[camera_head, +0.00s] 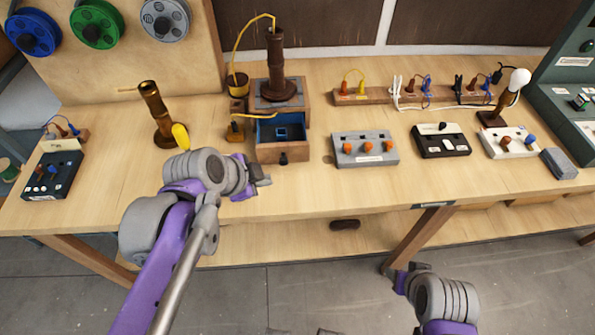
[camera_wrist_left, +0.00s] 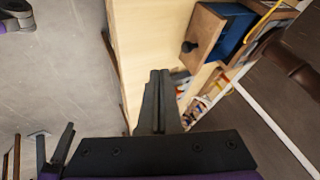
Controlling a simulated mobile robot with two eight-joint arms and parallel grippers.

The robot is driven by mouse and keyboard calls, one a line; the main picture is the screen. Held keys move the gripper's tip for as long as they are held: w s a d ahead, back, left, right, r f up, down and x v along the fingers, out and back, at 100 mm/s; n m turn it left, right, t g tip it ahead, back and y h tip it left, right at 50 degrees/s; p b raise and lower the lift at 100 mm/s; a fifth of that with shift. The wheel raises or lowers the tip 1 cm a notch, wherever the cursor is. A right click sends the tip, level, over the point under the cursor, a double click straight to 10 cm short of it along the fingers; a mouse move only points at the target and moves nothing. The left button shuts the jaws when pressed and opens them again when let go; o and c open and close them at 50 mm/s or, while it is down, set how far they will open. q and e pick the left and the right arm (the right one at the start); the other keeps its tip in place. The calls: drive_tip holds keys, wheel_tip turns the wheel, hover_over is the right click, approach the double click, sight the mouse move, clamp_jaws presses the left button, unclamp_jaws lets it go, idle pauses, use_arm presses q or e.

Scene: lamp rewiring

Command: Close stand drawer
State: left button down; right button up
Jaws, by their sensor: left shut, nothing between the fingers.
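The wooden stand (camera_head: 301,103) is on the workbench with a dark brown lamp column (camera_head: 275,62) on top. Its drawer (camera_head: 284,152) is pulled out toward me, showing a blue interior with a small blue square item inside. A dark knob (camera_head: 283,159) is on the drawer front. The drawer (camera_wrist_left: 207,33) and its knob (camera_wrist_left: 188,47) also show in the left wrist view. My left gripper (camera_head: 264,181) is shut and empty, in front of the drawer and slightly left of the knob, apart from it. My right gripper (camera_head: 397,274) is low, before the bench; its fingers are unclear.
A brass column (camera_head: 155,108) with a yellow bulb-shaped piece (camera_head: 181,136) stands left of the stand. A grey switch box (camera_head: 365,150) is right of the drawer. The bench front (camera_head: 310,200) is clear.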

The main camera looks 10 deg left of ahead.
use_arm(q)
drive_tip(key=b+x, duration=0.1)
drive_tip(key=x, duration=0.8)
drive_tip(key=shift+w+f, duration=0.2)
drive_tip(key=shift+w, duration=0.05)
drive_tip(key=w, duration=0.3)
drive_tip(key=shift+w+a+f, duration=0.1)
drive_tip(key=shift+a, duration=0.25)
drive_tip(key=shift+w+a, duration=0.1)
drive_tip(key=shift+w, duration=0.35)
approach(278, 132)
drive_tip(key=d+f, duration=0.1)
drive_tip(key=w+d+f, duration=0.1)
drive_tip(key=d+f, duration=0.1)
drive_tip(key=f, duration=0.1)
drive_tip(key=shift+w+d, duration=0.25)
drive_tip(key=shift+w, duration=0.15)
drive_tip(key=shift+r, duration=0.15)
